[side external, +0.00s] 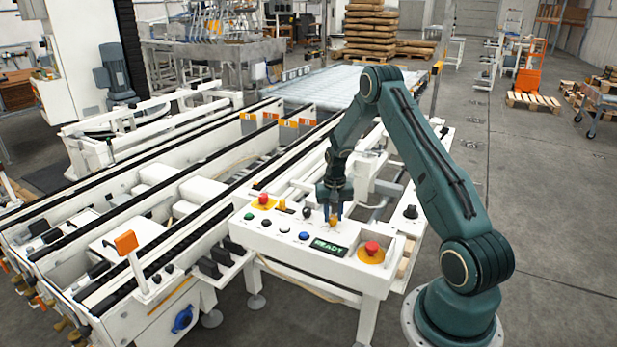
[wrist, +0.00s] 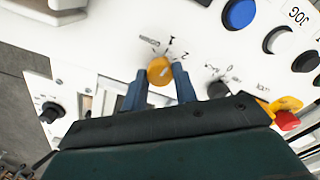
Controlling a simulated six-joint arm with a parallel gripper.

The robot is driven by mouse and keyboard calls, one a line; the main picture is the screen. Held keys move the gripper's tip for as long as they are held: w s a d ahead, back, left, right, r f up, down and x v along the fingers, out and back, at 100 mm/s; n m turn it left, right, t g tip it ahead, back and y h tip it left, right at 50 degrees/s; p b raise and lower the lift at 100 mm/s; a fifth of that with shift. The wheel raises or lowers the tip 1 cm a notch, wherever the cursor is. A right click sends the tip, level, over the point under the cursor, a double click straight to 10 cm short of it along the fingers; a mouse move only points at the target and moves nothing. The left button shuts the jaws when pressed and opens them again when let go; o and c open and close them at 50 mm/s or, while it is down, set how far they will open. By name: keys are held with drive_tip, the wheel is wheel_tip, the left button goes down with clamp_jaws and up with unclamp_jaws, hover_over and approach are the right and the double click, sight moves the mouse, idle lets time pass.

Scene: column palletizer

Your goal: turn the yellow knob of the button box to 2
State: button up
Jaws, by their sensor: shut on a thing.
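The button box (side external: 283,247) is a white panel on legs in the middle of the side view. Its yellow knob (wrist: 159,70) shows in the wrist view, with a pale line across its face slanting to the upper right. Marks 1 and 2 are printed above and to the right of it; I cannot tell exactly which one the line meets. In the side view the knob (side external: 333,222) is small and partly hidden. My gripper (wrist: 160,82) has a blue finger on each side of the knob and is shut on it. My gripper (side external: 333,211) points down at the panel.
A red mushroom button (side external: 371,248) and a display (side external: 328,247) sit near the knob. Another red button (side external: 263,199) is at the panel's far left. A black knob (wrist: 217,89) is close to my right finger in the wrist view. Conveyor rails (side external: 150,205) run along the left.

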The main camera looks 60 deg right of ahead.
sight(333, 217)
drive_tip(key=m, duration=0.3)
drive_tip(key=shift+m, duration=2.1)
drive_tip(key=o, duration=1)
drive_tip(key=shift+c, duration=0.2)
wheel_tip(333, 217, up, 14)
